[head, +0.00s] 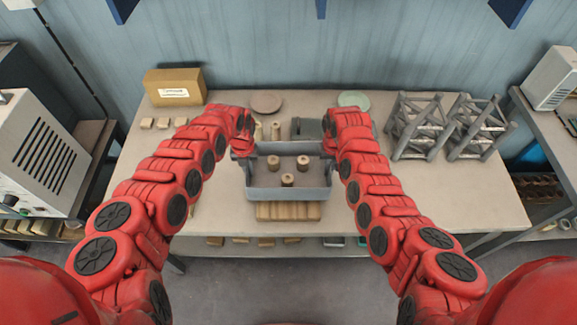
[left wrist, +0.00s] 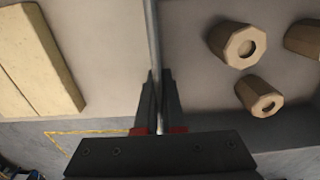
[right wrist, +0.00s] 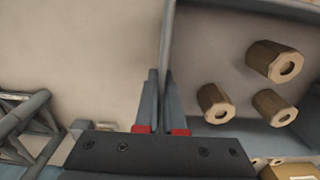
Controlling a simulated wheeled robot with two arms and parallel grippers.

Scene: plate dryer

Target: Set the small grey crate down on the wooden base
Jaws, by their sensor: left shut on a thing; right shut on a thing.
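The small grey crate (head: 290,187) is in the middle of the head view, with three wooden pieces (head: 288,180) inside. My left gripper (head: 246,152) is shut on its left wall, which runs between the fingers in the left wrist view (left wrist: 153,40). My right gripper (head: 329,150) is shut on its right wall, also seen in the right wrist view (right wrist: 167,40). The crate looks level. The slatted wooden base (head: 288,212) shows just below the crate's near side; I cannot tell how far under the crate it extends or whether they touch.
Grey lattice racks (head: 418,128) stand at the right of the table (head: 455,190). A cardboard box (head: 175,87) and small blocks (head: 162,123) are at the back left. A brown plate (head: 266,102) and a green plate (head: 354,99) lie behind. The front right is clear.

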